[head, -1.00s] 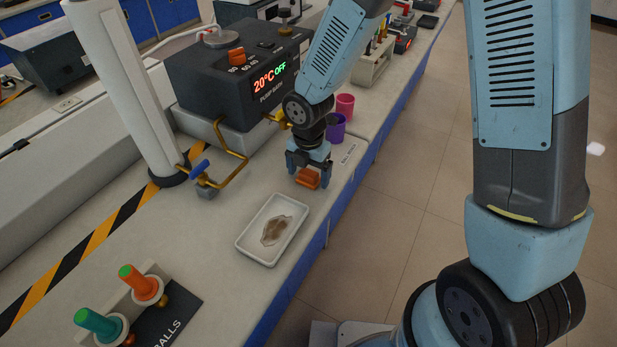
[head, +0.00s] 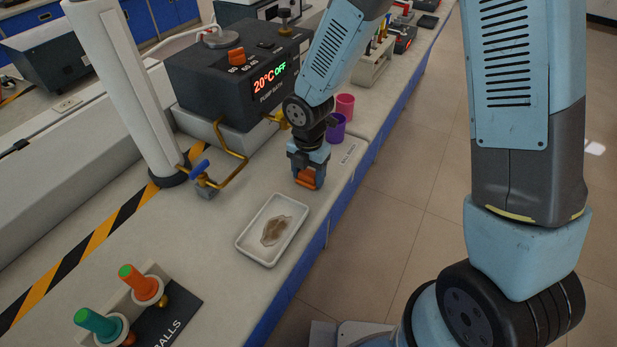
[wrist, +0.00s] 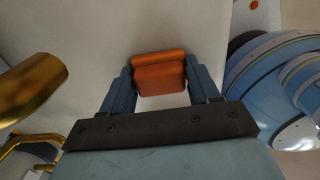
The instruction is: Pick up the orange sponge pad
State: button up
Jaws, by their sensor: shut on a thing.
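The orange sponge pad (head: 306,179) is between the fingers of my gripper (head: 307,177), just above or on the white bench top; the head view does not show clearly which. In the wrist view the orange sponge pad (wrist: 160,78) sits between both blue fingers of my gripper (wrist: 158,85), with a finger against each side. My gripper is shut on it and points down. Parts of the pad are hidden by the fingers.
A white tray (head: 243,243) with a brownish stain lies to the left and nearer. Purple (head: 337,128) and pink (head: 345,106) cups stand just behind my gripper. A black pump bath (head: 240,75) with brass pipes (head: 235,165) stands to the left. The bench edge is close on the right.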

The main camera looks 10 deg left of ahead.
aim_at(309, 172)
jog(key=shift+r, duration=0.45)
notch_tip(309, 172, up, 2)
jog(key=shift+r, duration=0.25)
jog(key=s+d+r, duration=0.7)
jog(key=s+r, duration=0.2)
jog(key=s, duration=0.3)
jog(key=shift+r, duration=0.3)
jog(key=shift+d, duration=0.1)
jog(key=o, duration=0.6)
jog(key=c, duration=0.4)
